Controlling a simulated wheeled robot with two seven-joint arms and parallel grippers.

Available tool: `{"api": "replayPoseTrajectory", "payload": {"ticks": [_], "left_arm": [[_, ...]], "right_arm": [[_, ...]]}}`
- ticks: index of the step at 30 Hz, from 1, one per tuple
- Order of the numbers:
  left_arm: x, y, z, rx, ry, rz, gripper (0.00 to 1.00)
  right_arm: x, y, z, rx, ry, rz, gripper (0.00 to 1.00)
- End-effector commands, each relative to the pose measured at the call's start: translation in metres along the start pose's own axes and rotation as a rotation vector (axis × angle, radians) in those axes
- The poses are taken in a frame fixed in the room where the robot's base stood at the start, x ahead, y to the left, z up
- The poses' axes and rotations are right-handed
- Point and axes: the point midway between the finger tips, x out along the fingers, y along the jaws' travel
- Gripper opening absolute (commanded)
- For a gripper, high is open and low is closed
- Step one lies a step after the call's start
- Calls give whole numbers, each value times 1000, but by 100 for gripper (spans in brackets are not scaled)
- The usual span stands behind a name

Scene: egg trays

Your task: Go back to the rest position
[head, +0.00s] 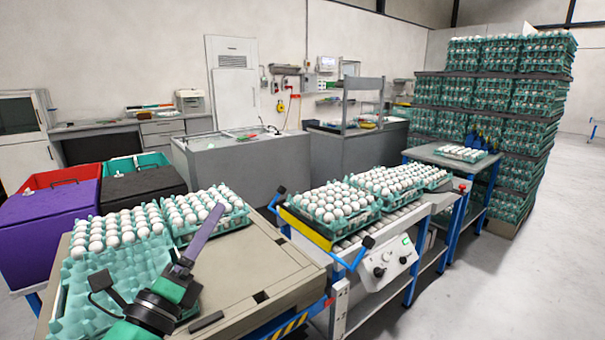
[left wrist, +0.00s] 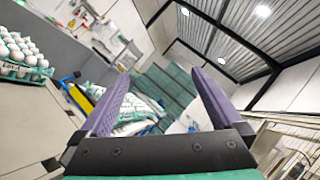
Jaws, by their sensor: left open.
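My left gripper (head: 186,250) is raised over the near egg tray on the left table in the head view. Its two purple fingers (left wrist: 158,95) stand apart in the left wrist view, with nothing between them. The near green tray (head: 75,290) is partly filled with white eggs at its far side, and its near cells are empty where they show. My arm hides part of this tray. A second green tray (head: 247,212) of white eggs lies just behind and to the right. My right gripper is not in view.
A roller conveyor (head: 345,245) with several full egg trays (head: 330,222) stands to the right. Its control box (head: 388,262) faces me. Purple (head: 45,232) and black-topped bins stand at the left. Tall stacked trays (head: 490,95) rise at the back right. The floor at right is clear.

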Motion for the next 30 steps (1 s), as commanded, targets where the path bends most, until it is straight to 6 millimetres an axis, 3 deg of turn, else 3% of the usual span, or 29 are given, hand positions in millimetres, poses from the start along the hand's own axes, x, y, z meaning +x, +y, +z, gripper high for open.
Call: {"api": "replayPoseTrajectory", "payload": {"ticks": [1,3,6,9,14,21,22,26,30], "left_arm": [[-14,42,8,-246,-86,163,100],[-44,102,8,-572,-215,395,100],[-101,170,-16,-940,-393,701,100],[-159,209,-50,-1199,-550,962,100],[-237,230,-101,-1448,-754,1290,100],[-330,215,-161,-1642,-1017,1705,100],[-337,215,-168,-1648,-1039,1740,100],[-346,255,-195,-1623,-1038,1756,100],[-369,294,-229,-1602,-1041,1786,100]], "right_arm": [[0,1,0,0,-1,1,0],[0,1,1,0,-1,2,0],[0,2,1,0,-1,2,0],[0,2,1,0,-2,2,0],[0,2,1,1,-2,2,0],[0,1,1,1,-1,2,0],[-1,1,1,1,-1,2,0],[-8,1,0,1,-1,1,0],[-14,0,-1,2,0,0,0]]}}
